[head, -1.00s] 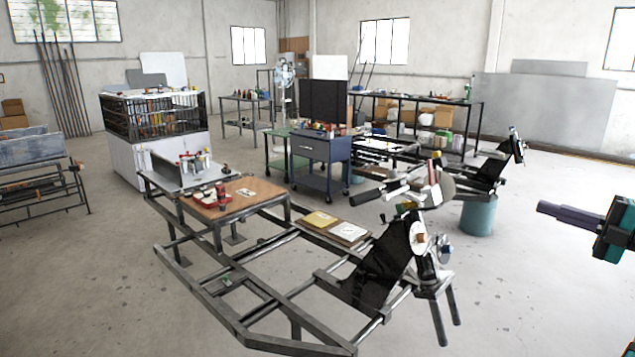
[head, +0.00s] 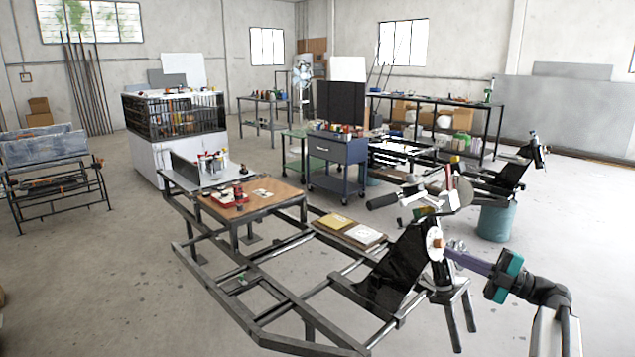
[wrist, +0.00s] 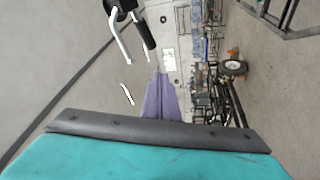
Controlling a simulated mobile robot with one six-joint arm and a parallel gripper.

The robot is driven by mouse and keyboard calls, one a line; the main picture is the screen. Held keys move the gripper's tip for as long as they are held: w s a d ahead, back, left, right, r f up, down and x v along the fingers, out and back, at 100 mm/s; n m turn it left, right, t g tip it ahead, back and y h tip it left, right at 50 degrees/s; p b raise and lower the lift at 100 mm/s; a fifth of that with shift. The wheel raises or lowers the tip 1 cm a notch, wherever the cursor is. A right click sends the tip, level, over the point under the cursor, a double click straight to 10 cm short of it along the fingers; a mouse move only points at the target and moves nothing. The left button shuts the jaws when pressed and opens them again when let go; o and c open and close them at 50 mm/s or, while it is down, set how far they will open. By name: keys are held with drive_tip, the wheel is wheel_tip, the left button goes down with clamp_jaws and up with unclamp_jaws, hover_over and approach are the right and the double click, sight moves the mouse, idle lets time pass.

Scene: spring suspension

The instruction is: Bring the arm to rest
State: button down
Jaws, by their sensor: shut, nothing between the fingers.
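My gripper (head: 448,254) is at the right of the head view, on my arm, which reaches in from the lower right. Its narrow purple-grey fingers are shut with nothing between them and point left. In the picture the tip overlaps the round hub of the black and metal spring assembly (head: 392,272) on the steel frame; I cannot tell whether they touch. In the wrist view the purple fingers (wrist: 162,98) show beyond the teal and black gripper body.
A steel tube frame (head: 268,335) fills the foreground, with a wooden-topped table (head: 265,207) at its left. A blue cart (head: 337,155) and a teal drum (head: 496,222) stand behind. Open concrete floor lies at the left and lower right.

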drive_tip(key=w+a+f+m+t+h, duration=0.35)
drive_tip(key=w+a+f+m, duration=0.2)
drive_tip(key=a+f, duration=0.35)
drive_tip(key=w+a+f+m+t+h, duration=0.35)
drive_tip(key=a+f+m, duration=0.3)
drive_tip(key=f, duration=0.45)
drive_tip(key=s+a+f+m+g+h, duration=0.1)
drive_tip(key=s+f+m+h, duration=0.15)
drive_tip(key=f, duration=0.65)
drive_tip(key=s+f+m+g+h+p, duration=0.1)
drive_tip(key=f+m+h, duration=0.3)
drive_tip(key=f, duration=0.4)
drive_tip(key=s+a+f+m+g+h, duration=0.1)
drive_tip(key=s+f+m+h, duration=0.15)
drive_tip(key=f, duration=0.65)
drive_tip(key=s+d+f+m+g+h, duration=0.3)
drive_tip(key=s+f+g, duration=0.7)
drive_tip(key=s+f, duration=0.9)
drive_tip(key=s+a+r+m+g, duration=0.1)
drive_tip(key=s+g, duration=0.3)
drive_tip(key=s, duration=0.8)
drive_tip(key=s+a+r+m+g+y, duration=0.1)
drive_tip(key=s+g, duration=0.4)
drive_tip(key=s, duration=0.7)
drive_tip(key=shift+s+a+r+m+g, duration=0.3)
drive_tip(key=shift+a+r, duration=0.2)
drive_tip(key=shift+a, duration=0.65)
